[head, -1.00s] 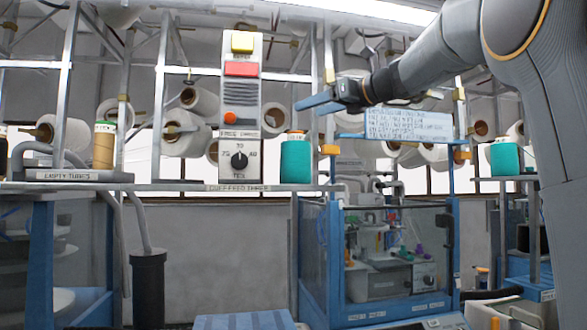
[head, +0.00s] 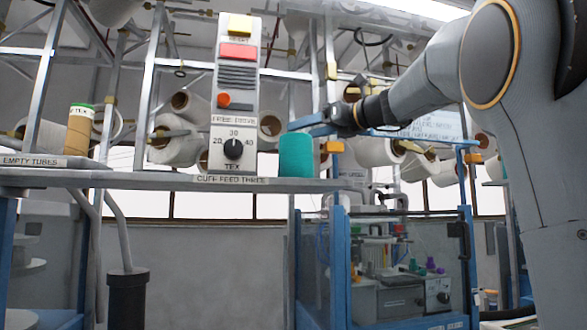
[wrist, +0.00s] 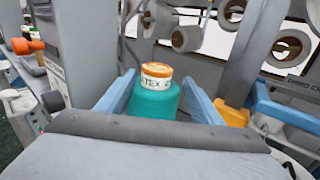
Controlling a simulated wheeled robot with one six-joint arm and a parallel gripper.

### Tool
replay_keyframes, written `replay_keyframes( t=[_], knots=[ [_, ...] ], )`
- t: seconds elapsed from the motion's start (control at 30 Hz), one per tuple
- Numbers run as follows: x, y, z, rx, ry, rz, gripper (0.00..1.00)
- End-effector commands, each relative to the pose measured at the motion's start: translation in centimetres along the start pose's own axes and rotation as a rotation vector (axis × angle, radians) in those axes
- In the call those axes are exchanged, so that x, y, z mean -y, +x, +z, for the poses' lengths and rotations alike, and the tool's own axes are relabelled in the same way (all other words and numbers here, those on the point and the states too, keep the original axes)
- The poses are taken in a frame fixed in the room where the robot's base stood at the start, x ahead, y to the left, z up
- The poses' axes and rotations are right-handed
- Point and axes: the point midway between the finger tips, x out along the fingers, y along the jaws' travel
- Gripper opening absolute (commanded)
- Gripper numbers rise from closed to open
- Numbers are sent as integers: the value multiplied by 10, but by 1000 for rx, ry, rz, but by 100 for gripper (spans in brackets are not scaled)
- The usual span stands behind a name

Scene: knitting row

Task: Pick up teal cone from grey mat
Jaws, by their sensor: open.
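The teal cone (head: 296,156) stands upright on the shelf with the label CUFF FEED THREE in the head view. My gripper (head: 298,125) is open at the cone's top and hides its upper end there. In the wrist view the teal cone (wrist: 153,102) shows between the two blue fingers of my gripper (wrist: 159,78), with gaps on both sides. Its top is orange above a white band with lettering. The fingers are not closed on it. I cannot make out a grey mat under the cone.
The control panel (head: 236,95) with a dial and buttons stands left of the cone. A tan cone with a green top (head: 80,130) stands on the left shelf. An orange block (head: 333,147) is close right of the cone. White spools hang behind on a metal frame.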

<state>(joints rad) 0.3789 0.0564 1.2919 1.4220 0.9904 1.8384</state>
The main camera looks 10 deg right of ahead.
Motion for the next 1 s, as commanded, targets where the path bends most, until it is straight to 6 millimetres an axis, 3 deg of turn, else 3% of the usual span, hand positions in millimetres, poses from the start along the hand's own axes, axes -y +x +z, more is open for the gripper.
replay_keyframes(
  t=[0.37, 0.7, 0.93, 1.0],
  knots=[
    [-2, 31, 2, -1, 1, 1, 60],
    [-8, 74, 6, -1, 1, 4, 60],
    [-8, 77, 4, 0, 0, 2, 60],
    [-8, 77, 4, 0, 0, 2, 52]
  ],
)
